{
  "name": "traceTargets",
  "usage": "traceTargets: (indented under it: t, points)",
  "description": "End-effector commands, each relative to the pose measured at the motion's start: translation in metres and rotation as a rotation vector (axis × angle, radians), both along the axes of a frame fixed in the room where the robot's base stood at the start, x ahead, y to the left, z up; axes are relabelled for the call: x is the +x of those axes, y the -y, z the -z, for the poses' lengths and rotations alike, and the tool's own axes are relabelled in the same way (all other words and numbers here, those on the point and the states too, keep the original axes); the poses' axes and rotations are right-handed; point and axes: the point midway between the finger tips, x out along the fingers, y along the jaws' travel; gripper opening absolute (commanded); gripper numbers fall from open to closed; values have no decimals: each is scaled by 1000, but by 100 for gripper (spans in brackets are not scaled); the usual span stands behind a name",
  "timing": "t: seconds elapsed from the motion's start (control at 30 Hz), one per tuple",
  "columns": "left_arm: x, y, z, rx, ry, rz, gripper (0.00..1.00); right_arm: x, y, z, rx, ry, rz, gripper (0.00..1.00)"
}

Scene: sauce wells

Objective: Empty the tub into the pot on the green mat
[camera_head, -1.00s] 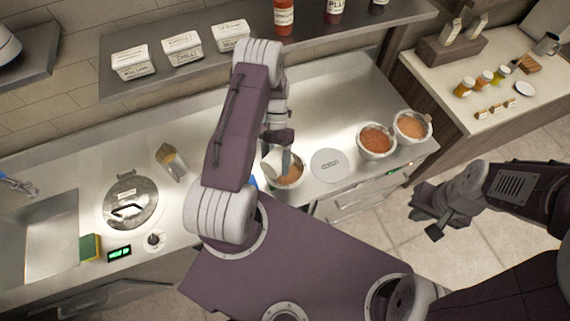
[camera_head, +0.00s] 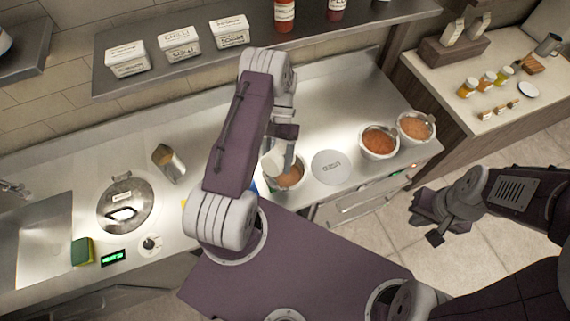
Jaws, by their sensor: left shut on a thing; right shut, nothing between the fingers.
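My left gripper (camera_head: 284,143) is shut on a pale tub (camera_head: 273,163), just above the counter. The tub looks tilted over a round pot (camera_head: 298,184) with orange-brown sauce in it. My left arm and the gripper hide part of both, so I cannot tell what is left in the tub or whether it touches the pot. No green mat is clearly visible under this pot. My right gripper (camera_head: 427,217) is shut and empty, out over the floor to the right of the counter.
A round grey lid (camera_head: 330,167) lies right of the pot. Two sauce-filled pots (camera_head: 380,142) (camera_head: 416,127) stand further right. A lidded round well (camera_head: 125,203), a metal scoop-like container (camera_head: 168,162) and a green sponge (camera_head: 82,251) are left. Labelled tubs (camera_head: 180,43) line the shelf.

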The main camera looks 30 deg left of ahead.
Motion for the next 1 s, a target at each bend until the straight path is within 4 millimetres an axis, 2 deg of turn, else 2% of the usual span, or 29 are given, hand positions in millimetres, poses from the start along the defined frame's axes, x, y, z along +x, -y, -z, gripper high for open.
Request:
traceTargets:
  t: [0.5, 0.53, 0.57, 0.6, 0.67, 0.8, 1.0]
  points:
    - [0, 0, 0, -1, 0, 0, 14, 0, 0, 0, 0, 0, 0, 0]
    - [-2, 0, -6, -6, 16, -1, 14, 0, 0, -11, 0, -1, 0, 0]
    - [-5, -1, -16, -13, 54, -3, 14, -1, 0, -31, 0, -2, 0, 0]
    - [-10, -1, -17, -27, 120, -6, 14, 0, 0, -48, 0, -1, 0, 0]
    - [-16, -2, -10, -46, 217, -6, 14, 1, 0, -60, 0, 1, 0, 0]
    - [-17, -3, 12, -65, 322, 0, 14, 0, 0, -53, 0, 0, 0, 0]
    - [-19, -3, 14, -71, 356, -1, 14, 0, 0, -55, 0, -1, 0, 0]
